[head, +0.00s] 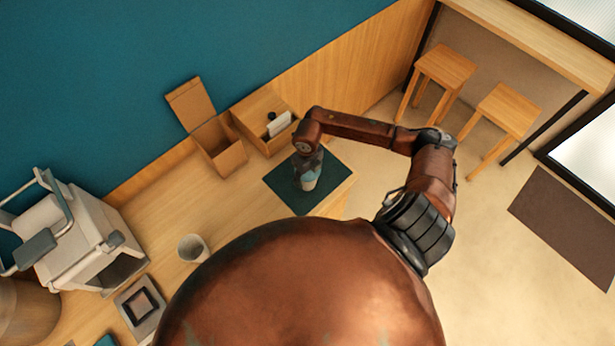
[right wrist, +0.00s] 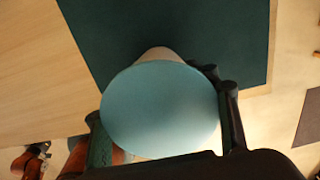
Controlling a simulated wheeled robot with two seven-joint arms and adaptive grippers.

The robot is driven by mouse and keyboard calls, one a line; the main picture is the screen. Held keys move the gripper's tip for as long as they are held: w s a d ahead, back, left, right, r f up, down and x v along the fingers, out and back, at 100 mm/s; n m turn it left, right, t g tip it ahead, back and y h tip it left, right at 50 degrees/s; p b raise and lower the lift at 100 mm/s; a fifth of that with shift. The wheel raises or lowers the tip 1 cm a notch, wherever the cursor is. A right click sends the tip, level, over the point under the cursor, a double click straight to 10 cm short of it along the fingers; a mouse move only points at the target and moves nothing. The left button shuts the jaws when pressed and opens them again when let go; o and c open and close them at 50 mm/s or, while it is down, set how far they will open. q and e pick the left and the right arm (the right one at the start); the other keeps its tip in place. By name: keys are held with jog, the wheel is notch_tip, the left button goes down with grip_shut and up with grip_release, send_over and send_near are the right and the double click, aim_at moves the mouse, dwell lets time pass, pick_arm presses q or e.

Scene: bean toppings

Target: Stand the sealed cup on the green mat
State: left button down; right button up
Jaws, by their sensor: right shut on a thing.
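The green mat (head: 283,193) lies at the right end of the wooden counter, and it also shows in the right wrist view (right wrist: 240,40). The sealed cup (head: 309,181) has a pale blue lid (right wrist: 160,108) and is over the mat. My right gripper (head: 308,170) is shut on the cup from above. In the right wrist view its fingers (right wrist: 163,125) flank the lid on both sides. I cannot tell whether the cup's base touches the mat. My left gripper is not in view.
A wooden organizer (head: 262,112) and an open box (head: 221,146) stand behind the mat. A white cup (head: 192,248) stands on the counter to the left, near a white machine (head: 85,235). Two stools (head: 446,68) stand on the floor beyond. The counter between is clear.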

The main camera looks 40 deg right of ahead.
jog(key=shift+f, duration=0.65)
jog(key=shift+f, duration=0.2)
jog(key=o, duration=1.7)
jog(key=shift+c, duration=0.2)
jog(key=shift+r, duration=0.5)
notch_tip(320, 180, up, 11)
jog(key=b, duration=0.2)
jog(key=shift+r, duration=0.15)
